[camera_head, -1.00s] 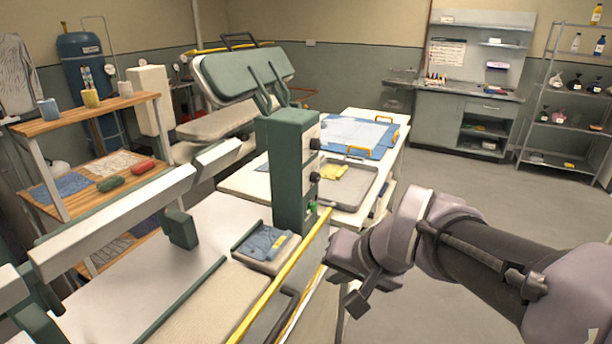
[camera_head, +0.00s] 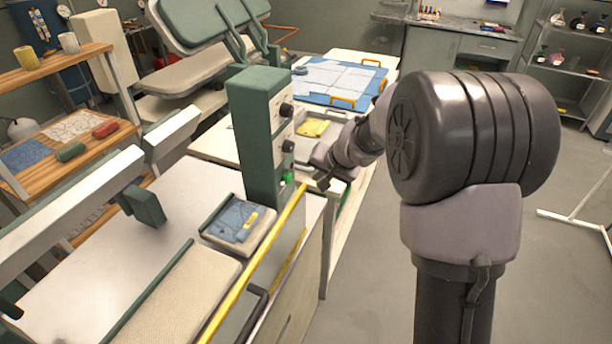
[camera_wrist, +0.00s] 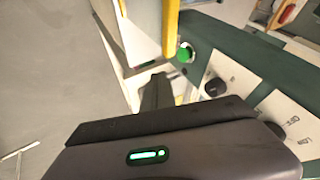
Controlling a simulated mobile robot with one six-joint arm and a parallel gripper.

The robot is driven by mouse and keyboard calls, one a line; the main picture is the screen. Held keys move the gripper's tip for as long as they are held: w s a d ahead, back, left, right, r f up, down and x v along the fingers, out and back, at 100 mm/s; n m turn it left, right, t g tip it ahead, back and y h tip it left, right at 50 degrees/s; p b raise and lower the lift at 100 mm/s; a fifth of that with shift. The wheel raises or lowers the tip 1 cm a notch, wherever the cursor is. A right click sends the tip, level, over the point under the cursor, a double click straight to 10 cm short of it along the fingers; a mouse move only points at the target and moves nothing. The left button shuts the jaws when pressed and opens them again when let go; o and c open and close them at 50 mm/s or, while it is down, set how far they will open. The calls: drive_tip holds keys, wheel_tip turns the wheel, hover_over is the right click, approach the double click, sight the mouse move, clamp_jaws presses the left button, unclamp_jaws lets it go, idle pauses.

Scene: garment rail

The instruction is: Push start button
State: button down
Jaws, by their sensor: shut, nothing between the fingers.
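The green button (camera_head: 287,179) sits low on the control face of the dark green control post (camera_head: 255,135). In the wrist view the button (camera_wrist: 184,53) shows just beyond the fingertips, beside the yellow bar. My gripper (camera_head: 324,181) is shut and empty, to the right of the button at about its height. In the wrist view the fingers (camera_wrist: 157,92) point toward the button's side of the panel; a small gap seems to remain. Two black knobs (camera_head: 287,109) sit above the button, and one also shows in the wrist view (camera_wrist: 215,86).
A yellow bar (camera_head: 255,265) runs along the press table's front edge, close to the button. A folded blue cloth (camera_head: 238,219) lies on a pad left of it. The floor at right is open.

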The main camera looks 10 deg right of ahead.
sight(287, 178)
drive_tip(key=w+a+f, duration=0.4)
drive_tip(key=w+f, duration=0.3)
drive_tip(key=shift+w+a, duration=0.3)
drive_tip(key=shift+a, duration=0.05)
